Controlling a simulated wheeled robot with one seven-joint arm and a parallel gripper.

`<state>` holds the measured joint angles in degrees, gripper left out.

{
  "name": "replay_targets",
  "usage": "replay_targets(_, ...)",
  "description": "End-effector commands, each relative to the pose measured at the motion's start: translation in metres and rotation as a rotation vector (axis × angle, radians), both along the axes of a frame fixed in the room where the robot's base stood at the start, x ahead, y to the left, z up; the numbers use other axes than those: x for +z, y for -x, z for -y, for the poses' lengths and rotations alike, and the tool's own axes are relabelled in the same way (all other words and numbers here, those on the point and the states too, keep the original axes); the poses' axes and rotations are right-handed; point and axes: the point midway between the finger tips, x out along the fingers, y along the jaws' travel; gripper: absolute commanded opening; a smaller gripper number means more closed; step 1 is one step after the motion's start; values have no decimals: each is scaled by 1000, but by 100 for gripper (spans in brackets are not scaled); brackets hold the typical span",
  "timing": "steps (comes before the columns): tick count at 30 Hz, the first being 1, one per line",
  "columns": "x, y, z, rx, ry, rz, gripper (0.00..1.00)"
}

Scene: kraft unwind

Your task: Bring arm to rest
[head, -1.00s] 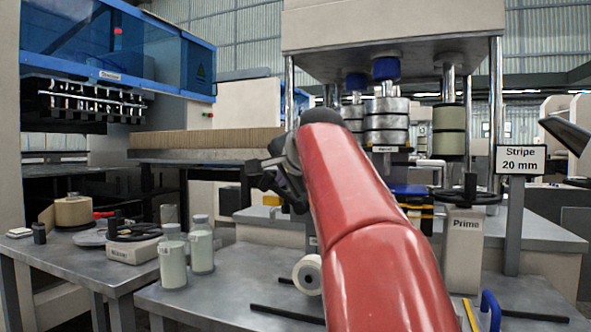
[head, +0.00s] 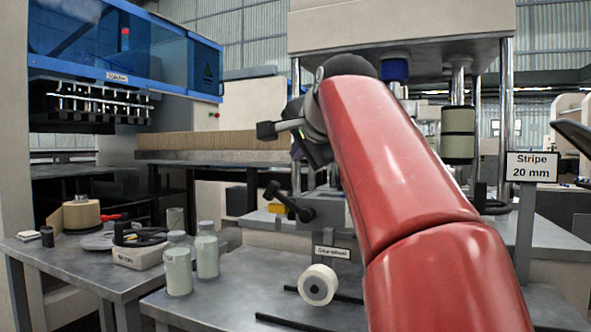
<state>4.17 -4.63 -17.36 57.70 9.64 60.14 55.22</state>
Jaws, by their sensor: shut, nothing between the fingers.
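My red arm (head: 400,165) rises from the lower right and fills much of the middle of the head view. My dark gripper (head: 304,138) shows at its far end, in front of the press and partly hidden behind the arm. It looks shut and holds nothing. It hangs in the air above the metal table (head: 235,300), apart from the things on it.
Two pale bottles (head: 178,268) and a white roll (head: 318,285) stand on the near table. A black-handled lever (head: 288,205) sits behind the roll. A tape roll (head: 80,213) lies on the left table. A "Stripe 20 mm" sign (head: 532,166) stands right.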

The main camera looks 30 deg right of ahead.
Motion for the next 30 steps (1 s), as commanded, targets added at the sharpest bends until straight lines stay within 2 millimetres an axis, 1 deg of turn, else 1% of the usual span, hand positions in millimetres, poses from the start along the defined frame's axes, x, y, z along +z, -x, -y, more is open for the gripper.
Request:
replay_targets(3,12,14,-7,0,0,0,0)
replay_targets(7,20,23,-12,1,0,-1,0)
replay_targets(14,23,28,-14,1,-1,-3,0)
replay_targets(17,16,29,-15,12,9,-19,0)
replay_targets(20,-7,32,-21,56,45,-68,0)
replay_targets(23,-48,39,-33,137,111,-152,0)
replay_targets(24,-68,44,-40,178,146,-190,0)
replay_targets(26,-100,52,-52,245,205,-249,0)
replay_targets(27,-122,58,-60,291,243,-285,0)
replay_targets(29,-156,69,-74,363,304,-339,0)
replay_targets(30,-180,77,-82,411,345,-374,0)
